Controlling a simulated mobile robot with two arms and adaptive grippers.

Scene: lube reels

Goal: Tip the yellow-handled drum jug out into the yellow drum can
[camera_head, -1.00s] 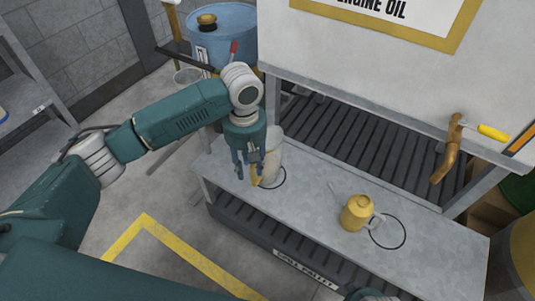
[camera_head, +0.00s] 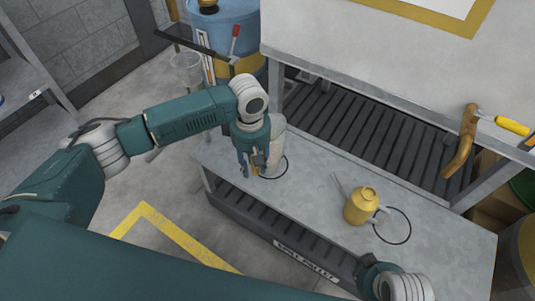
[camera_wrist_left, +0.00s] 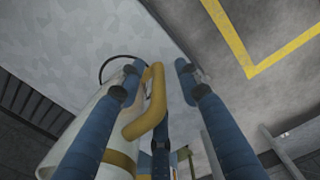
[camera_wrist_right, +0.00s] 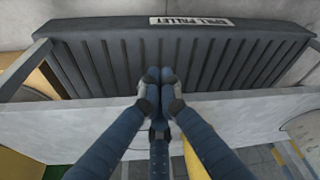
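The drum jug (camera_head: 276,136) is pale with a yellow handle and stands upright on the grey bench, partly hidden behind my left gripper (camera_head: 254,164). In the left wrist view the yellow handle (camera_wrist_left: 147,112) lies between the spread fingers of my left gripper (camera_wrist_left: 158,78), with a gap to the right finger. The yellow drum can (camera_head: 361,206) stands upright on the bench, right of the jug, with a thin spout and a pale handle. My right gripper (camera_wrist_right: 160,84) has its fingertips together and empty, in front of the bench edge; its fingers are hidden in the head view.
The bench (camera_head: 310,200) has black ring marks near the jug and the can. A slatted spill pallet (camera_head: 290,240) lies below. A blue drum (camera_head: 225,35) stands behind left. Bench between jug and can is clear.

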